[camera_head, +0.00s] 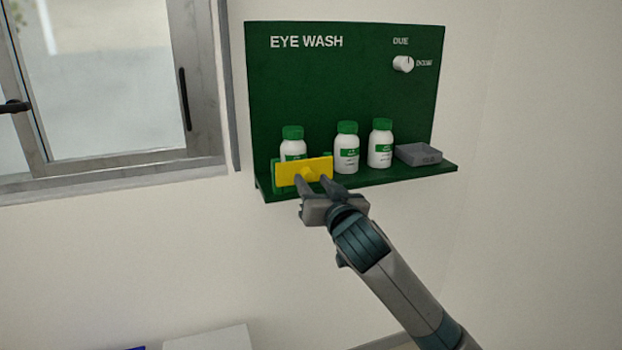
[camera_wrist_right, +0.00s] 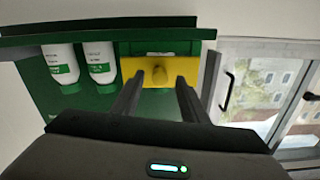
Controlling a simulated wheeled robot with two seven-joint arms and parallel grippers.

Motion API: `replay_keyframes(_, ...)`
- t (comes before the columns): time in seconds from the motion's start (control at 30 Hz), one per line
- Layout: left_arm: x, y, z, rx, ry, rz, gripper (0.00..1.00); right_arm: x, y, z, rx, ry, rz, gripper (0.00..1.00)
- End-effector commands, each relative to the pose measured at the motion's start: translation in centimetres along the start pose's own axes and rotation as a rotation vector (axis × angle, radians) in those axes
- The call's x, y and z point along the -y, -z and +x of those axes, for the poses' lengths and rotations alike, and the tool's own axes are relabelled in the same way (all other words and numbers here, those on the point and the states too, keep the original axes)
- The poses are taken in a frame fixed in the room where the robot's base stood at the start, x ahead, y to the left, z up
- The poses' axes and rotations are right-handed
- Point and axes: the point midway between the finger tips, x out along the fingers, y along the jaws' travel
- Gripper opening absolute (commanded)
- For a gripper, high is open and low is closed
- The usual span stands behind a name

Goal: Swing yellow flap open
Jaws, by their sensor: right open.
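The yellow flap (camera_head: 291,172) stands upright at the left end of the green eye wash shelf, in front of a white bottle with a green cap (camera_head: 292,143). In the right wrist view the gripper (camera_wrist_right: 157,85) is empty. My left gripper is not in view.
Two more bottles (camera_head: 346,148) (camera_head: 380,143) and a grey tray (camera_head: 418,154) stand on the shelf to the right. A white dial (camera_head: 403,64) is on the green board (camera_head: 340,90). A window (camera_head: 110,80) is left of the board.

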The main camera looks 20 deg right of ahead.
Motion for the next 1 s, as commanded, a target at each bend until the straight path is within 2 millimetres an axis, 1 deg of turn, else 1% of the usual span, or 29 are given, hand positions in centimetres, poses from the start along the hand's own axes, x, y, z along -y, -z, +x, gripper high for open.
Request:
replay_keyframes(0.03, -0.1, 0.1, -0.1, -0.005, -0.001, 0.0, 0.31, 0.0, 0.0, 0.6, 0.001, 0.0, 0.0, 0.4)
replay_keyframes(0.1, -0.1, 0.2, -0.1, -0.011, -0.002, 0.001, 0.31, 0.0, 0.0, 1.2, 0.001, 0.0, 0.0, 0.4)
replay_keyframes(0.2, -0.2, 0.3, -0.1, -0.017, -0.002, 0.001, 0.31, 0.0, 0.0, 1.8, 0.001, 0.0, 0.001, 0.4)
replay_keyframes(0.57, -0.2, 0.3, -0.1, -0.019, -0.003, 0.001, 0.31, 0.0, 0.0, 2.1, 0.0, 0.001, 0.001, 0.4)
replay_keyframes(0.67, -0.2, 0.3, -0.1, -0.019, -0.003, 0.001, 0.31, 0.0, -0.1, 2.0, 0.0, 0.001, 0.001, 0.19)
replay_keyframes(0.7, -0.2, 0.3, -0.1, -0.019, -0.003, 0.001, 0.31, 0.0, -0.1, 2.0, 0.0, 0.001, 0.001, 0.09)
replay_keyframes(0.73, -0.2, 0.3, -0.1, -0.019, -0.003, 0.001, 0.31, 0.0, -0.1, 2.0, 0.0, 0.001, 0.001, 0.02)
replay_keyframes(0.77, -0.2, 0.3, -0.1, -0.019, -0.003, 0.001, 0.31, 0.0, -0.1, 2.0, 0.0, 0.001, 0.001, 0.0)
replay_keyframes(1.0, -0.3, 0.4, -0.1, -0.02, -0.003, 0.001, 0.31, 0.0, -0.1, 2.1, 0.0, -0.001, 0.001, 0.0)
